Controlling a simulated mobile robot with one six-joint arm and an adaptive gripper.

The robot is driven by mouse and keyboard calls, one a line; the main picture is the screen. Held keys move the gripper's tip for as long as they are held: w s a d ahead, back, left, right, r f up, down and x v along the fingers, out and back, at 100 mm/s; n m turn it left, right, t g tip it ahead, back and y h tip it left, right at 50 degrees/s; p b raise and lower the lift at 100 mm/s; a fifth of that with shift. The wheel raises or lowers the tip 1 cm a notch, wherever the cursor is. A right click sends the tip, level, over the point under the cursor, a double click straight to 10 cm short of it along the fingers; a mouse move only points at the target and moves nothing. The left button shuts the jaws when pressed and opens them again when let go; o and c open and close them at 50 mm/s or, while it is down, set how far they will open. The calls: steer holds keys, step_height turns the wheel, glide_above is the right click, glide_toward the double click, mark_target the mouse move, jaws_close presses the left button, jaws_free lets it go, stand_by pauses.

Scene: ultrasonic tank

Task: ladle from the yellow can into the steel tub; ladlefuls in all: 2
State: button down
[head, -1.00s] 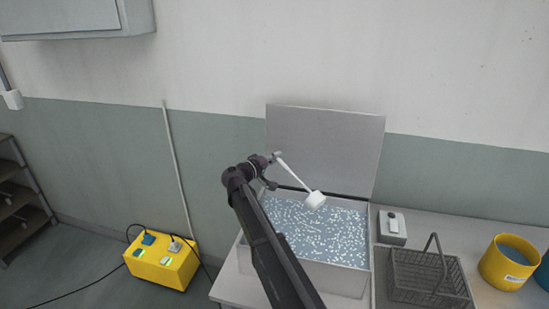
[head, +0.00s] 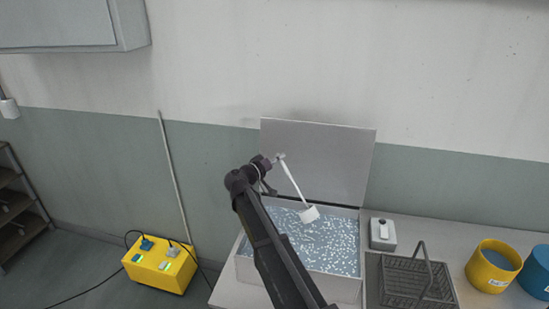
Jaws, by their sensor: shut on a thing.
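My gripper (head: 271,161) is shut on the handle of a white ladle (head: 292,183), at the back left of the steel tub. The ladle slants down to the right, and its white cup (head: 309,214) is over the tub, tilted. I cannot tell whether anything is in the cup. The steel tub (head: 338,285) holds blue liquid with white specks, and its grey lid (head: 318,148) stands open behind it. The yellow can (head: 483,276) stands at the far right of the bench with bluish liquid inside.
A dark wire basket (head: 405,283) with a raised handle stands between tub and can. A small grey box (head: 383,234) sits behind it. A blue can (head: 537,272) is right of the yellow can. A yellow power box (head: 160,268) with cables is at lower left.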

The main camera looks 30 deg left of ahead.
steer(key=r+p, duration=0.1)
steer(key=d+r+m+p, duration=0.2)
steer(key=shift+s+d+r, duration=0.15)
steer(key=shift+s+r, duration=0.2)
steer(key=shift+r, duration=0.05)
steer(key=s+d+r+m+p, duration=0.3)
steer(key=d+r+m+p, duration=0.4)
steer(key=d+r+p, duration=0.2)
steer(key=shift+d+r+p, duration=0.3)
steer(key=shift+d, duration=0.25)
steer(key=shift+f, duration=0.15)
